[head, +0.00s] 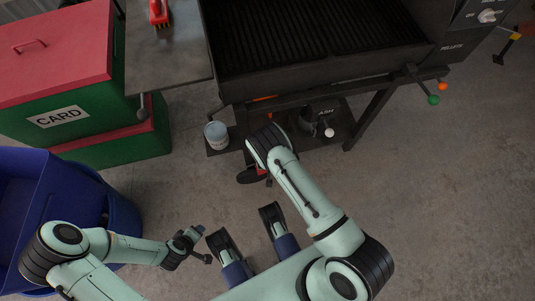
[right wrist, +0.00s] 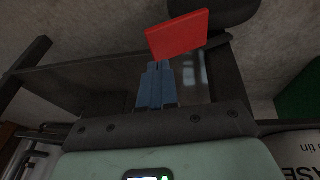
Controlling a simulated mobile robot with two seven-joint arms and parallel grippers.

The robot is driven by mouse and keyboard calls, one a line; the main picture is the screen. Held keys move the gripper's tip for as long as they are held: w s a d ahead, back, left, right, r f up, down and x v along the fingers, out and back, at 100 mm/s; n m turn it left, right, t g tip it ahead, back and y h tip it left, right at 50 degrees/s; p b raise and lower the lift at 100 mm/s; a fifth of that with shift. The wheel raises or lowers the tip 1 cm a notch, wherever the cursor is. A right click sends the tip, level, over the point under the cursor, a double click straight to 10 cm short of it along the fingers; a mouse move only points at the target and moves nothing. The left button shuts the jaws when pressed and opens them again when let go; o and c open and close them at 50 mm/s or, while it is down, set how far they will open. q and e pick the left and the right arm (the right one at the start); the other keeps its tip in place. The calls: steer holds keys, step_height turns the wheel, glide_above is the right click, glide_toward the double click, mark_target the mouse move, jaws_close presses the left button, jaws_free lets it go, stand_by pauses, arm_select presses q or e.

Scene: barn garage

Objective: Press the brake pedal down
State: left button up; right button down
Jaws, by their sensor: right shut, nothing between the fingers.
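The brake pedal, a flat red plate (right wrist: 177,37), shows tilted in the upper middle of the right wrist view. In the head view only a small red piece of it (head: 262,171) shows, beside my right wrist under the grill. My right gripper (right wrist: 158,66) is shut and empty. Its blue fingertips meet the plate's lower edge in the picture; I cannot tell whether they touch it. In the head view its fingers are hidden behind my wrist. My left gripper (head: 205,245) is open and empty, low over the floor, well away from the pedal.
A black grill (head: 320,75) on a legged cart stands ahead, with a side shelf (head: 165,60). A tin can (head: 216,135) and a gas bottle (head: 322,117) sit on its lower shelf. A green-and-red card bin (head: 75,110) and blue bin (head: 115,212) stand left.

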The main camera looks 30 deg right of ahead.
steer(key=shift+s+d+f, duration=0.1)
steer(key=shift+d+f, duration=0.25)
steer(key=shift+f, duration=0.35)
steer(key=shift+d+f, duration=0.25)
steer(key=shift+f, duration=0.35)
arm_select(q)
steer(key=shift+w+a+f, duration=0.15)
steer(key=shift+a+f, duration=0.1)
steer(key=shift+f, duration=0.25)
